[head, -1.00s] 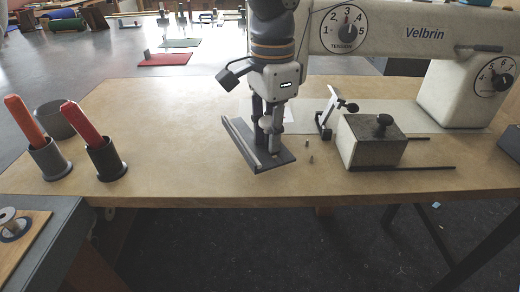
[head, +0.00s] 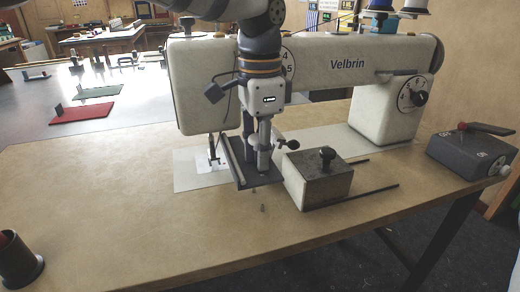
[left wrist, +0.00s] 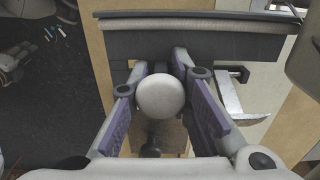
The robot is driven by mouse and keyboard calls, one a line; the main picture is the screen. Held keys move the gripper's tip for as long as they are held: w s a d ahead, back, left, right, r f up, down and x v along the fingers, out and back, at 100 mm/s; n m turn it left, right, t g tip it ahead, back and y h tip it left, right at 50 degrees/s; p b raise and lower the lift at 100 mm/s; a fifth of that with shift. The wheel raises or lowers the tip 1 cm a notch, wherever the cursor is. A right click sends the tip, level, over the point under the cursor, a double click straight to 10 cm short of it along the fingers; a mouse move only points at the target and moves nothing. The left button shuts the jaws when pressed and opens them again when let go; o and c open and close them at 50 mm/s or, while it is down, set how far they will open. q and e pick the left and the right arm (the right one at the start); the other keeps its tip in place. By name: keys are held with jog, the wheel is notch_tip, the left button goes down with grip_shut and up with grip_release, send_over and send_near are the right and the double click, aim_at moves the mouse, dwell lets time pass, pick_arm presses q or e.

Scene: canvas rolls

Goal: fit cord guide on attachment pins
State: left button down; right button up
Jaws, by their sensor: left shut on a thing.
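The cord guide, a dark flat plate with a raised rail along one side (head: 228,160), hangs from my left gripper (head: 257,168). The gripper points down and is shut on the guide's round pale knob, which shows between the fingers in the left wrist view (left wrist: 160,97). The plate also shows there beyond the fingers (left wrist: 190,42). Two small attachment pins, one at the plate's front edge (head: 253,190) and one nearer me (head: 262,208), stand up from the table. The plate is just behind them in the head view; its height above the table is hard to tell. My right gripper is not in view.
The white sewing machine (head: 200,85) stands close behind the gripper. A grey block with a black knob (head: 318,185) and thin rods sits close to the right. A dark box (head: 470,153) is at far right. The table's front left (head: 130,220) is clear.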

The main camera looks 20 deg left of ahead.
pick_arm(q)
send_over(260, 201)
jog(key=shift+f, duration=2.75)
jog(key=shift+f, duration=1.4)
jog(key=c, duration=1.4)
grip_release()
notch_tip(260, 201, up, 12)
jog(key=shift+r, duration=0.1)
